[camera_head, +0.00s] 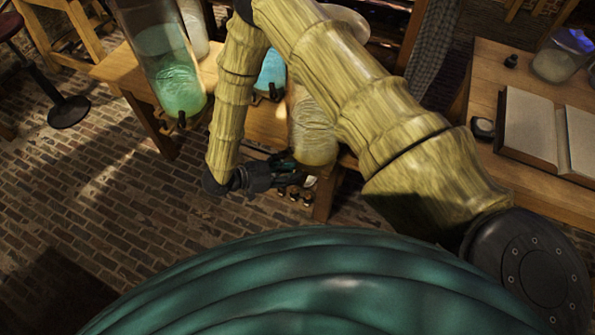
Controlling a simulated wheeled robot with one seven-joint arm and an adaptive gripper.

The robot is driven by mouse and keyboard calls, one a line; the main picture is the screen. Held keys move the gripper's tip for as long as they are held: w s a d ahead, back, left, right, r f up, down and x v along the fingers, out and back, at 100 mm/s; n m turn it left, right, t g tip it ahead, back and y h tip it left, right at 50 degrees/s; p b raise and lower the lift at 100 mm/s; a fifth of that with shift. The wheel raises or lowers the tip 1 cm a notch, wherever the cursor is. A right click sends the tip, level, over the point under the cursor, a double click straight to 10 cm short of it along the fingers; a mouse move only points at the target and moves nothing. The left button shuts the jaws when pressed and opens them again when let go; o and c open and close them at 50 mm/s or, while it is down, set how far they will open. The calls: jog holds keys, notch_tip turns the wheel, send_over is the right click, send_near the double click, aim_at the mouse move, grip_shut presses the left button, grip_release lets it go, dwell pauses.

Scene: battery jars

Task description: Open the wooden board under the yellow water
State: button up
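A glass jar of pale yellow liquid (313,138) stands at the right part of the wooden table (262,122), partly behind my arm. The wooden board under it cannot be made out clearly; my gripper and arm cover much of that area. My gripper (290,166) is at the table's front edge, just below and left of the yellow jar. Its fingers are small and dark, and I cannot tell whether they are open or shut, or whether they touch anything.
A tall jar of green liquid (178,88) and a jar of blue liquid (272,70) stand left of the yellow one. Small dark items (294,194) show below my gripper. A second table with an open book (535,125) is at right.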

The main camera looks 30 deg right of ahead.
jog(key=v, duration=0.8)
jog(key=shift+a, duration=0.35)
jog(key=shift+r, duration=0.1)
